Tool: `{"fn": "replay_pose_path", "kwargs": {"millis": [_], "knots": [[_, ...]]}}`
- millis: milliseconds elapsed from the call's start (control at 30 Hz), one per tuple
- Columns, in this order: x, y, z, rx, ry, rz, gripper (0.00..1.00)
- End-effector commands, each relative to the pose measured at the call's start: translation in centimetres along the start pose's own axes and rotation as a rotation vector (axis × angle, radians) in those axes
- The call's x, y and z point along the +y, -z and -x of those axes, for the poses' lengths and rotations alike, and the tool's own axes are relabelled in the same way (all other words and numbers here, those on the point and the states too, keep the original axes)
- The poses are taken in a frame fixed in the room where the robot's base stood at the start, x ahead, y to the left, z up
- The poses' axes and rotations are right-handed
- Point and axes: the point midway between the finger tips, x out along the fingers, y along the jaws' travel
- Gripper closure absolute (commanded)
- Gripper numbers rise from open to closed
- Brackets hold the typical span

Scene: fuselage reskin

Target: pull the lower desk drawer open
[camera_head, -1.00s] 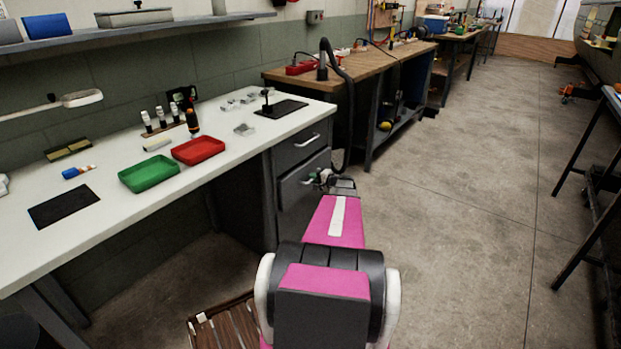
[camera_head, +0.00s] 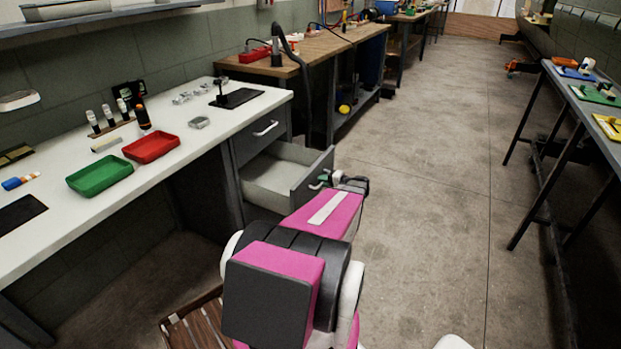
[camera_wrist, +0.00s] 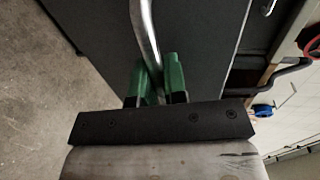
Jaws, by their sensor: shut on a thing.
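The lower desk drawer (camera_head: 268,182) stands well open in the head view, and its pale inside shows. Its dark grey front (camera_wrist: 190,35) fills much of the wrist view. My gripper (camera_head: 324,180) is at the front of this drawer. In the wrist view its green fingers (camera_wrist: 154,78) are shut on the metal bar handle (camera_wrist: 148,35), one on each side of the bar. The upper drawer (camera_head: 258,137) is closed above. Part of the lower handle is hidden by my gripper.
The white desk top (camera_head: 215,115) carries a green tray (camera_head: 100,174), a red tray (camera_head: 151,148) and small items. A wooden workbench (camera_head: 310,60) stands behind the drawer. A wooden slatted object (camera_head: 195,325) lies at bottom left.

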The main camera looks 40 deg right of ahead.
Motion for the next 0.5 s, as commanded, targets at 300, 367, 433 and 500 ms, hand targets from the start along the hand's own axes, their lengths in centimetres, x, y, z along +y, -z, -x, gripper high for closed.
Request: {"fn": "replay_pose_path", "kwargs": {"millis": [300, 367, 433, 500], "knots": [[0.7, 0.0, 3.0, 0.000, -0.001, 0.000, 1.00], [0.7, 0.0, 3.2, 0.000, -0.001, 0.000, 1.00], [0.7, 0.0, 3.3, 0.000, -0.001, 0.000, 1.00], [0.8, 0.0, 3.3, 0.000, -0.001, 0.000, 1.00]]}}
